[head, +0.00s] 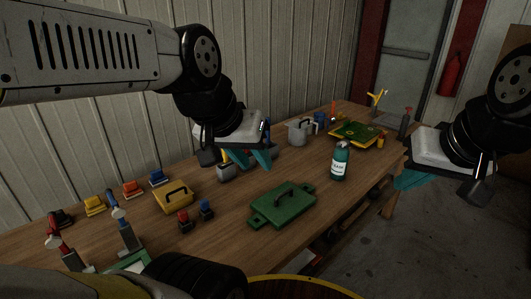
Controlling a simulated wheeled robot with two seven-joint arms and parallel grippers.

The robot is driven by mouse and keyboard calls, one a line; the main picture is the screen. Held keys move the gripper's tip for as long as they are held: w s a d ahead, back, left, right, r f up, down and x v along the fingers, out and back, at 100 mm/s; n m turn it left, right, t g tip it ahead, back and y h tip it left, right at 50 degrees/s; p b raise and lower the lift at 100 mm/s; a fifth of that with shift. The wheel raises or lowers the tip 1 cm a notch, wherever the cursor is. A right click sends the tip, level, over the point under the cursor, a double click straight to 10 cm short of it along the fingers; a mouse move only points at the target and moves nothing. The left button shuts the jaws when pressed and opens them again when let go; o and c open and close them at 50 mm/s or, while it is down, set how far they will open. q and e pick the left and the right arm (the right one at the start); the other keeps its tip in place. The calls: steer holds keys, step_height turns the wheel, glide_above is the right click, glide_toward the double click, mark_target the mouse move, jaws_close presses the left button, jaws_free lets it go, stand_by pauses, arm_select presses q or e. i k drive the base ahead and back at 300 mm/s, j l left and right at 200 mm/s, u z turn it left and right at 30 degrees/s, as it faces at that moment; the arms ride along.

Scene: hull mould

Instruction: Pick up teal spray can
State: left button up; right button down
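The teal spray can (340,162) stands upright on the wooden table, right of centre, with a pale label and a grey top. My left gripper (252,159) hangs over the table to the left of the can, clear of it. Its teal fingers look a little apart, with nothing seen between them. My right gripper (411,180) is to the right of the can, past the table's right edge and apart from the can. Its fingers overlap in this view, so its opening is hidden.
A green lidded case (283,206) lies in front of the can. A green tray (355,134) and a grey can (298,133) stand behind it. A yellow case (173,198) and several small blocks are at the left. Bare wooden table (240,192) lies between the cases.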

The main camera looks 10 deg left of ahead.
mark_target(341, 155)
steer(key=i+l+u, duration=0.5)
steer(key=l, duration=0.25)
steer(key=i+l+u, duration=0.25)
steer(key=l, duration=0.2)
